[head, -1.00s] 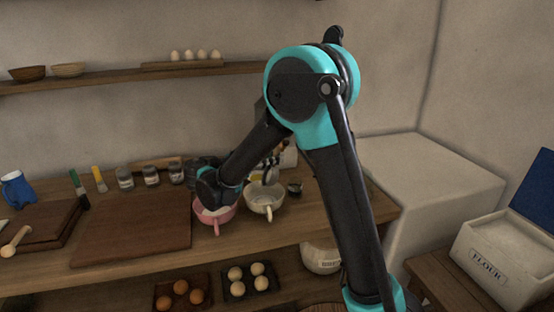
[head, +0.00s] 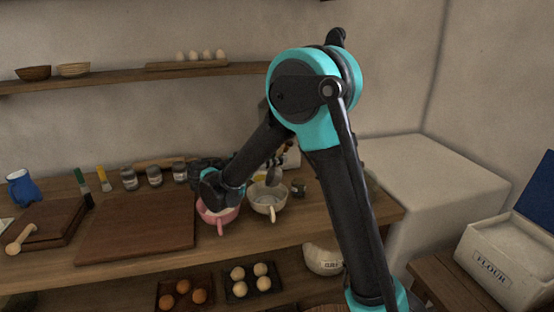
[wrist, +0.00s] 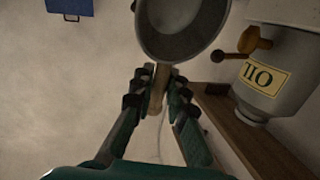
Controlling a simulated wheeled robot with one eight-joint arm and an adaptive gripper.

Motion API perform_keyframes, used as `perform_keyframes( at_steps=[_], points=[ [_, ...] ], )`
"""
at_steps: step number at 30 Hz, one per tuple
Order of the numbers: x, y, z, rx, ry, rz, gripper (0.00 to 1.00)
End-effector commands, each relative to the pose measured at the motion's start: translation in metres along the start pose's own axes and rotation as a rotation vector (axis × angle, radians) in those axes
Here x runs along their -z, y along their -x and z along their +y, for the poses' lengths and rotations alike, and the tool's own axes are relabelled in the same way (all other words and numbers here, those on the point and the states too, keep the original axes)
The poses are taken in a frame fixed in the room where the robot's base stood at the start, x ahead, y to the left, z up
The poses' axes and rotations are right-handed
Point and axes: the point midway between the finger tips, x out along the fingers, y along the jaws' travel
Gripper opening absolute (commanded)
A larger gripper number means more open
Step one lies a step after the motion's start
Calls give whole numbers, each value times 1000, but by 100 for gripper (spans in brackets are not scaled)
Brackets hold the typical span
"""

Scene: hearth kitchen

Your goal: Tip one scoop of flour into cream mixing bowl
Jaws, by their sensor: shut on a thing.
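My gripper (wrist: 157,92) is shut on the pale handle of the scoop (wrist: 182,28), whose grey round head shows at the top of the wrist view. In the head view the scoop's head (head: 273,176) is tilted above the cream mixing bowl (head: 266,211), apart from its rim as far as I can tell. The bowl's inside looks pale; I cannot tell how much flour is in it or in the scoop. The flour bin (head: 492,271), labelled FLOUR and open with white contents, stands at the far right. My arm partly hides the gripper in the head view.
A pink bowl (head: 219,217) stands just left of the cream bowl, under my wrist. An oil jar (wrist: 263,78) is close on the right in the wrist view. A cutting board (head: 138,226), jars (head: 154,176) and a blue jug (head: 21,188) stand further left.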

Motion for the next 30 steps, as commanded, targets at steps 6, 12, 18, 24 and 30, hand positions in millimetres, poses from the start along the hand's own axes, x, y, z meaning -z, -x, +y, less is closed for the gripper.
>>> perform_keyframes(
  at_steps=[6, 12, 18, 24, 30],
  points=[
    [0, 0, 0, 0, 0, 0, 0],
    [3, -1, 0, -2, -7, -44, 0],
    [8, -1, 1, -13, -43, -233, 0],
    [14, -1, 0, -25, -83, -444, 0],
    [20, -1, 0, -38, -128, -670, 0]
  ],
)
